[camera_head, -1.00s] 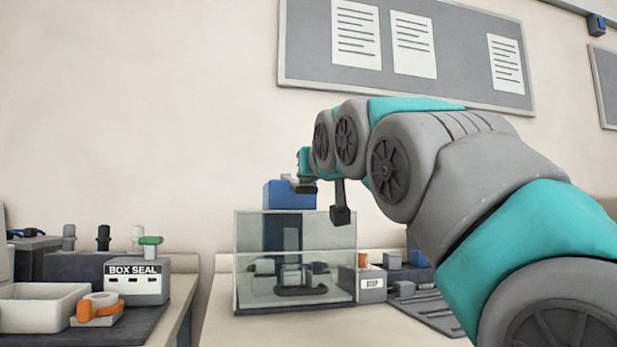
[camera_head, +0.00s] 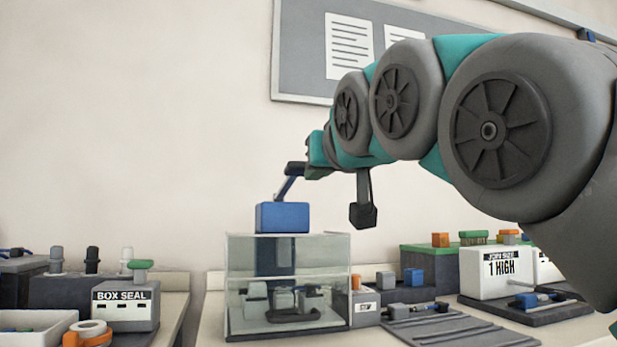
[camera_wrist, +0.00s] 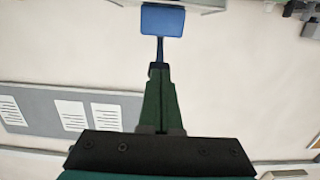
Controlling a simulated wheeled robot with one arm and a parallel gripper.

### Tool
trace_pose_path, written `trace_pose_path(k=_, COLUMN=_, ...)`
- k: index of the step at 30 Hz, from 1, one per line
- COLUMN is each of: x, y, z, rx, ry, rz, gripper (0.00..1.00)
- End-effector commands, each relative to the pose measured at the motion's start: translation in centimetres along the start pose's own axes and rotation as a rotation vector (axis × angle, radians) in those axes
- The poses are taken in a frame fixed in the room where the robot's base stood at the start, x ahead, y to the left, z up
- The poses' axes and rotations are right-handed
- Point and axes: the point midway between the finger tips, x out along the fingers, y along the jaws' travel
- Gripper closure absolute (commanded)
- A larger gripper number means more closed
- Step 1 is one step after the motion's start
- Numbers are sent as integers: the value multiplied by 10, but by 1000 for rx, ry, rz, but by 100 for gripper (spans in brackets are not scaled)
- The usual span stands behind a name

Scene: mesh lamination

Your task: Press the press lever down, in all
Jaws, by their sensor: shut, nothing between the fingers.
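The press (camera_head: 288,285) is a clear-walled box on the bench with a blue head (camera_head: 282,217) on top. My gripper (camera_head: 312,171) is at the upper end of the lever, above and right of the head. In the wrist view, my gripper (camera_wrist: 157,70) has its green fingers together and empty. The lever (camera_wrist: 160,48) runs from the blue head (camera_wrist: 162,20) to the fingertips. I cannot tell whether they touch.
A box sealer (camera_head: 125,305) and orange tape roll (camera_head: 87,333) stand on the left bench. The wall above the press is clear.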

Motion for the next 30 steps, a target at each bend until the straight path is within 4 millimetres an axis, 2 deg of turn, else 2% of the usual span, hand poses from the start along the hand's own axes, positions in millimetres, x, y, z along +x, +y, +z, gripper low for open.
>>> trace_pose_path(k=3, x=-10, y=0, z=1, rx=0, ry=-2, rz=0, gripper=100)
trace_pose_path(k=9, x=-18, y=0, z=2, rx=-1, ry=-2, rz=0, gripper=100)
trace_pose_path(k=30, x=-18, y=0, z=1, rx=-1, ry=0, rz=0, gripper=100)
